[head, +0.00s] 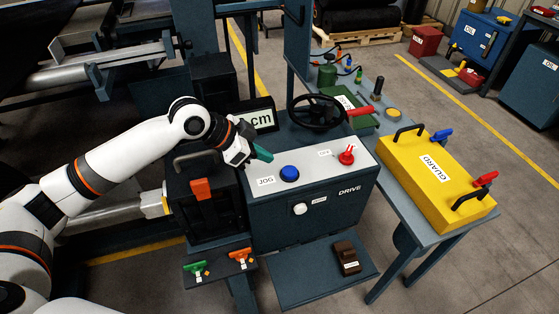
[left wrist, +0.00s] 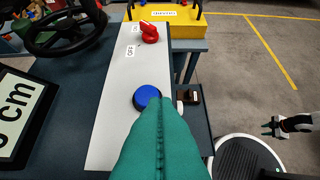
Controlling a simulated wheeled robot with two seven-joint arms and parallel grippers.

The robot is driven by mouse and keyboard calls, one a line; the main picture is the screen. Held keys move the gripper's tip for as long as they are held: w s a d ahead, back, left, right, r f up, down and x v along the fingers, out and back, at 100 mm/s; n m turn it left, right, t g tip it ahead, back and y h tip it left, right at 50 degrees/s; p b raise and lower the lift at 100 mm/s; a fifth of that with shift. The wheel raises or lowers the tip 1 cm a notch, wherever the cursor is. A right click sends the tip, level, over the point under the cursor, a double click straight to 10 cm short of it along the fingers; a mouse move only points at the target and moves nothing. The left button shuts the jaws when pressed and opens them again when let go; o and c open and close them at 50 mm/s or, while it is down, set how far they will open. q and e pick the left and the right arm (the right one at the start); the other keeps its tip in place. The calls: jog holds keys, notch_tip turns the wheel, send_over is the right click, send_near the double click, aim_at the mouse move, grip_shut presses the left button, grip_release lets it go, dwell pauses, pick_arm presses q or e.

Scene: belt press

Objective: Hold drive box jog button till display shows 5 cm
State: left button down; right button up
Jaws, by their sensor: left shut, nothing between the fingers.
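The drive box (head: 310,215) has a pale top panel with a blue button (head: 289,173) beside a JOG label (head: 265,181). My left gripper (head: 264,154), with green fingers, is shut and empty, above the panel behind and left of the button. In the left wrist view the fingertips (left wrist: 157,100) overlap the near edge of the blue button (left wrist: 147,97); the head view shows them apart from it. The display (head: 262,118) shows "cm"; its digit is partly hidden in both views, so I cannot read it. My right gripper (left wrist: 272,128) shows small in the left wrist view.
A red switch (head: 347,156) sits on the panel right of the button, and a white knob (head: 300,209) on the front. A black handwheel (head: 318,112) stands behind. A yellow guard (head: 425,172) lies on the side table. A brown pedal (head: 346,256) is below.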

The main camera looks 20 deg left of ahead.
pick_arm(q)
jog(key=a+r, duration=0.1)
jog(key=w+a+r, duration=0.1)
jog(key=r, duration=0.1)
jog(key=shift+a+r, duration=0.1)
jog(key=shift+r, duration=0.2)
jog(key=shift+w, duration=0.1)
jog(key=p, duration=0.2)
send_over(294, 170)
jog(key=s+a, duration=0.1)
jog(key=a, duration=0.1)
jog(key=f, duration=0.7)
jog(key=shift+s+a+f, duration=0.1)
jog(key=shift+s+f, duration=0.1)
notch_tip(294, 170, down, 2)
jog(key=shift+a+f+p, duration=0.1)
jog(key=shift+f+p, duration=0.1)
jog(key=shift+p, duration=0.25)
jog(key=shift+f, duration=0.65)
